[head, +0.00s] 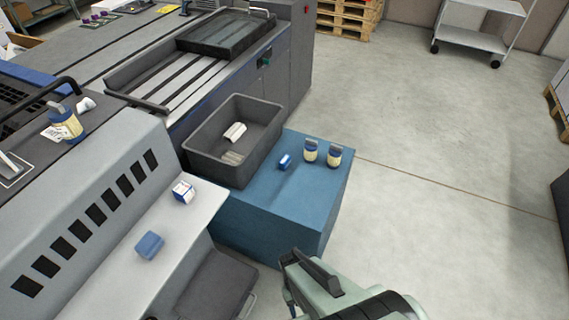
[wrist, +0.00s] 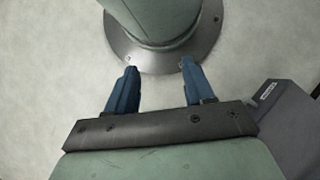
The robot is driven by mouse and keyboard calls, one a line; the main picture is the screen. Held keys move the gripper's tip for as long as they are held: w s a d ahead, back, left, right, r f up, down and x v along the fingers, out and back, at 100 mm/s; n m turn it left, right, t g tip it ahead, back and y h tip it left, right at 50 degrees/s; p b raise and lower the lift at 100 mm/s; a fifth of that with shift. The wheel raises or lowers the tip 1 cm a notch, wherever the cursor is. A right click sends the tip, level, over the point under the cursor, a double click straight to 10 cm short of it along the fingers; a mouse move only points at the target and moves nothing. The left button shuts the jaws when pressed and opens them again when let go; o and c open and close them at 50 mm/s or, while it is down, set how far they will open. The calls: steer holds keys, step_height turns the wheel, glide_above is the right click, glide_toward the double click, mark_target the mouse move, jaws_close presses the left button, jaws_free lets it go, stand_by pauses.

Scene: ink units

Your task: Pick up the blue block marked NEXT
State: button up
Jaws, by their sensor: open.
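A small blue block (head: 285,161) lies on the blue cabinet top (head: 290,198), between the dark grey bin and two jars. A white and blue block (head: 183,191) sits on the light grey machine shelf at the left. A plain-looking blue block (head: 149,245) lies lower on that shelf. Any lettering is too small to read, so I cannot tell which is marked NEXT. My gripper (wrist: 158,68) is open and empty in the wrist view, its blue fingers apart over bare floor and my own base.
Two jars with dark lids (head: 311,151) (head: 334,156) stand close right of the small block. The dark grey bin (head: 216,172) holds a white piece (head: 235,132). The floor (head: 440,150) at right is open.

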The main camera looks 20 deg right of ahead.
steer(key=shift+o, duration=0.6)
steer(key=shift+w, duration=0.1)
